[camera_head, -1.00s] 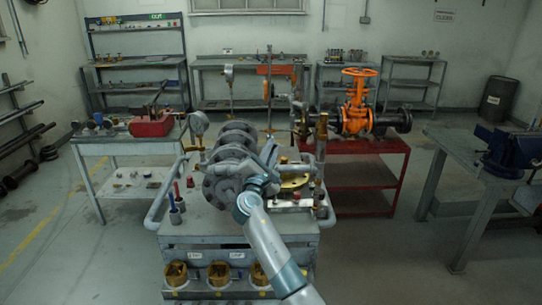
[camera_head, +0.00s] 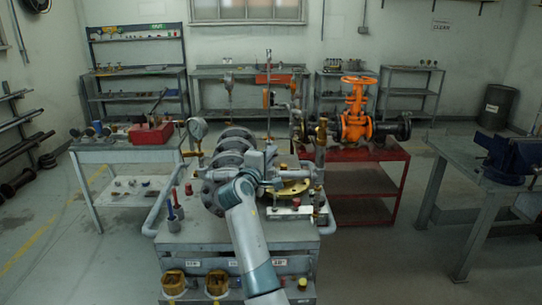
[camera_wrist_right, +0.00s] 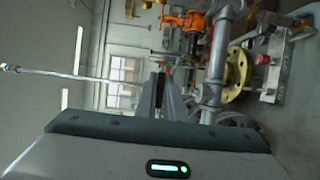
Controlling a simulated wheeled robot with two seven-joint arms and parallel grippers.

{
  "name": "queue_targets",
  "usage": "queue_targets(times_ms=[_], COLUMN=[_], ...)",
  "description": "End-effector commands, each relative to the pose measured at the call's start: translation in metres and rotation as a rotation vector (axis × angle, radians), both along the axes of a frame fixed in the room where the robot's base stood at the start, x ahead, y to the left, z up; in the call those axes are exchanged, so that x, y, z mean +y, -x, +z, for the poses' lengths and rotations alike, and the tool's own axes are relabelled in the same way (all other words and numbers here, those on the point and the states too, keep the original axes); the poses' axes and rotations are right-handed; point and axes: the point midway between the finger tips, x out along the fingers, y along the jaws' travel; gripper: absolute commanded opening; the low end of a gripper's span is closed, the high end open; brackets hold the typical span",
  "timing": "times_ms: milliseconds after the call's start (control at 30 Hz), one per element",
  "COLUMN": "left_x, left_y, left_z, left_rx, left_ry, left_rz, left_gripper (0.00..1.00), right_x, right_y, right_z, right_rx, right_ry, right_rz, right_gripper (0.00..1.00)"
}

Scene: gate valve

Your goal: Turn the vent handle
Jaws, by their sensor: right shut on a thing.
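The grey valve assembly (camera_head: 232,143) stands on the grey cart, with flanges, pipes and a brass-coloured flange (camera_head: 290,188) at its right. My right gripper (camera_head: 262,163) is at the middle of the assembly, and its own wrist hides much of the grip. In the wrist view its dark fingers (camera_wrist_right: 160,95) are close together. It is shut on what seems to be the vent handle, which the wrist and fingers mostly hide. A thin upright rod (camera_head: 268,90) shows above the gripper; in the wrist view the rod (camera_wrist_right: 75,75) runs sideways towards the fingers. My left gripper is out of view.
A pressure gauge (camera_head: 198,128) and a yellow lever (camera_head: 191,154) stand left of the flanges. An orange gate valve (camera_head: 356,118) is on the red bench behind right. A workbench with a blue vise (camera_head: 505,158) is at right. Floor is free between the benches.

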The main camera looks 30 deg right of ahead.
Motion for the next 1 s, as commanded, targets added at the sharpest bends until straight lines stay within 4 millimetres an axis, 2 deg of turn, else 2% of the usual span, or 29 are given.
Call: queue_targets(times_ms=[433, 467, 500, 533, 1000], left_x=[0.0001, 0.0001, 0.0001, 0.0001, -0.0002], left_y=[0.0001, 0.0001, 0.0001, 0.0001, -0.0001], left_z=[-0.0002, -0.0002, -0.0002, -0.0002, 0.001], left_rx=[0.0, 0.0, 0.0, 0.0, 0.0], left_ry=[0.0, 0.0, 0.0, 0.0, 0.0], left_rz=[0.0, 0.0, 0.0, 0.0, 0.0], left_gripper=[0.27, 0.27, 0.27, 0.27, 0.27], right_x=[0.0, -0.0001, -0.0001, -0.0001, -0.0013], right_y=[0.0002, 0.0003, 0.0003, 0.0003, -0.0002], right_z=[-0.0022, -0.0022, -0.0021, -0.002, -0.0002], right_rx=[-0.004, -0.004, -0.005, -0.005, -0.006], right_ry=[-0.014, -0.014, -0.014, -0.014, -0.011], right_rz=[-0.001, -0.001, -0.001, -0.001, 0.0], right_gripper=[0.0, 0.16, 0.25, 0.27, 0.27])
